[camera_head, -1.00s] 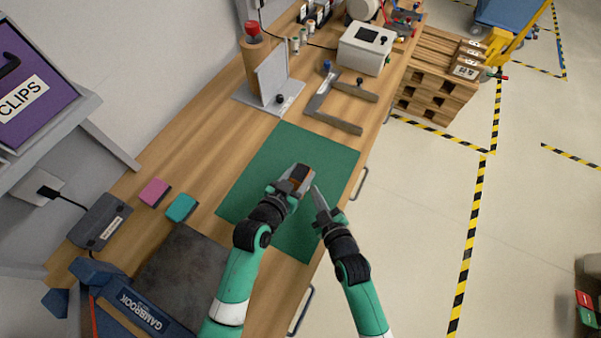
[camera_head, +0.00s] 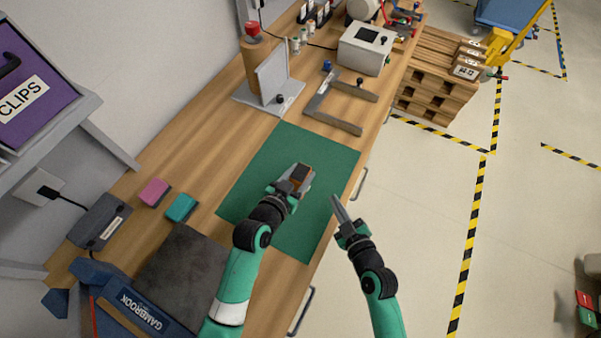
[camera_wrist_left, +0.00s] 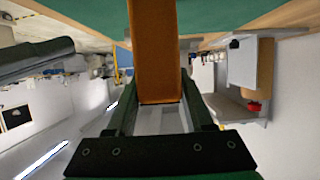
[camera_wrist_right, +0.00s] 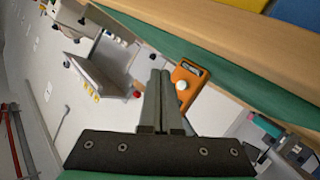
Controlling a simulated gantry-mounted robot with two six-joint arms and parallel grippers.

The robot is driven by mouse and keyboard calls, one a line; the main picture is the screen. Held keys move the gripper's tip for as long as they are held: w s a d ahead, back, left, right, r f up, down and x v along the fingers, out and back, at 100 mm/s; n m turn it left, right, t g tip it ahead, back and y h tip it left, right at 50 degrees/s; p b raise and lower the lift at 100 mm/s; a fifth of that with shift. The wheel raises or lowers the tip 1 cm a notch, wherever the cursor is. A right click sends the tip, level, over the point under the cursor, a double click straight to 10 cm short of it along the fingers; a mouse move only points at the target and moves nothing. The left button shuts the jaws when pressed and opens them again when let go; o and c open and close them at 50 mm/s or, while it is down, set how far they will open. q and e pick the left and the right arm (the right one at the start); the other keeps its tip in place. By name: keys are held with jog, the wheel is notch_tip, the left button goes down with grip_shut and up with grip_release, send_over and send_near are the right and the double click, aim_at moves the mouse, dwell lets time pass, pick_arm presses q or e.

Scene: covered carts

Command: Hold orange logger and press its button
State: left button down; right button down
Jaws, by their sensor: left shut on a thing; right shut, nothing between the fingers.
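The orange logger (camera_head: 300,173) is held over the green mat (camera_head: 322,165) by my left gripper (camera_head: 295,184). In the left wrist view its plain orange body (camera_wrist_left: 155,50) rises between the two fingers. In the right wrist view the logger (camera_wrist_right: 188,97) shows a dark display and a round white button (camera_wrist_right: 181,85). My right gripper (camera_head: 335,198) is shut and empty, to the right of the logger and apart from it, near the mat's right edge. In the right wrist view its closed fingertips (camera_wrist_right: 161,73) appear just left of the button.
A pink block (camera_head: 154,192) and a teal block (camera_head: 182,207) lie left of the mat. A grey U-shaped frame (camera_head: 335,112) and a stand with a red knob (camera_head: 252,29) are beyond it. A dark slab (camera_head: 180,270) lies nearer. Most of the mat is clear.

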jog(key=shift+s+d, duration=0.35)
jog(key=shift+d, duration=0.2)
pick_arm(q)
jog(key=shift+c, duration=1)
grip_release()
jog(key=v, duration=1.2)
